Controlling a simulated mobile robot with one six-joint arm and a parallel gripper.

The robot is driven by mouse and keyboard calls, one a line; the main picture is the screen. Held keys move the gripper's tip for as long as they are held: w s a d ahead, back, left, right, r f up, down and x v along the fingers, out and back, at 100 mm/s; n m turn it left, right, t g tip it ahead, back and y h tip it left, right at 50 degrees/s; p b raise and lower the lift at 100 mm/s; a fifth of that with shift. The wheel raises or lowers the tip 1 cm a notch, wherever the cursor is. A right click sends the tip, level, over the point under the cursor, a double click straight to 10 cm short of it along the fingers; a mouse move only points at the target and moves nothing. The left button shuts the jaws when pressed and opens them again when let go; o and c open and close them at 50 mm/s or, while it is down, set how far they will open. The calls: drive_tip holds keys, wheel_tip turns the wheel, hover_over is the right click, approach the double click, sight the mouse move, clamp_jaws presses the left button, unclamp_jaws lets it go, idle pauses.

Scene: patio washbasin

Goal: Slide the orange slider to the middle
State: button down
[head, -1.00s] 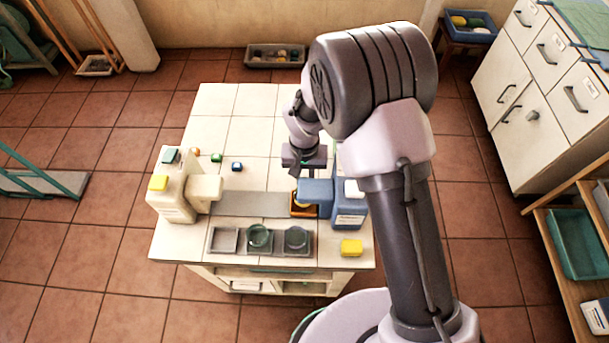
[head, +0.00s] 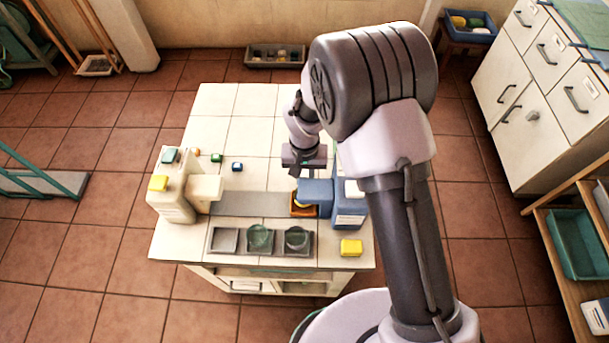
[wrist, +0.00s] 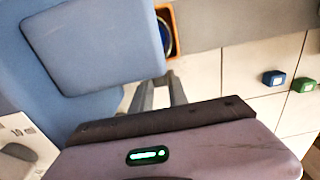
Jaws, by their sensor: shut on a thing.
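The orange slider (head: 303,211) sits at the right end of the grey track (head: 252,204), below the blue dispenser's overhanging head (head: 316,191). A round yellow and dark piece shows within it. In the wrist view the slider's orange rim (wrist: 173,16) shows beside the blue head, with a round dark-blue part inside. My gripper (head: 299,178) reaches down behind the blue head. In the wrist view its two fingers (wrist: 158,93) run under the blue head, which hides their tips. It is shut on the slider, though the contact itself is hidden.
A cream dispenser (head: 172,200) stands at the track's left end. A grey tray (head: 276,249) with two green cups lies in front. A yellow block (head: 351,247) is at front right. Small blue (head: 237,167) and green (head: 216,157) blocks lie behind. The track's middle is clear.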

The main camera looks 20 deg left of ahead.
idle(0.4)
drive_tip(key=s+a, duration=0.1)
drive_tip(key=a, duration=0.6)
drive_tip(key=s+a+b, duration=0.1)
drive_tip(key=a, duration=0.2)
drive_tip(key=shift+s+a, duration=0.3)
drive_tip(key=shift+a, duration=0.1)
drive_tip(key=c, duration=1.3)
unclamp_jaws()
drive_tip(key=shift+r, duration=0.1)
wheel_tip(320, 180, up, 17)
drive_tip(key=p, duration=0.4)
drive_tip(key=shift+r+p, duration=0.1)
drive_tip(key=shift+p, duration=0.2)
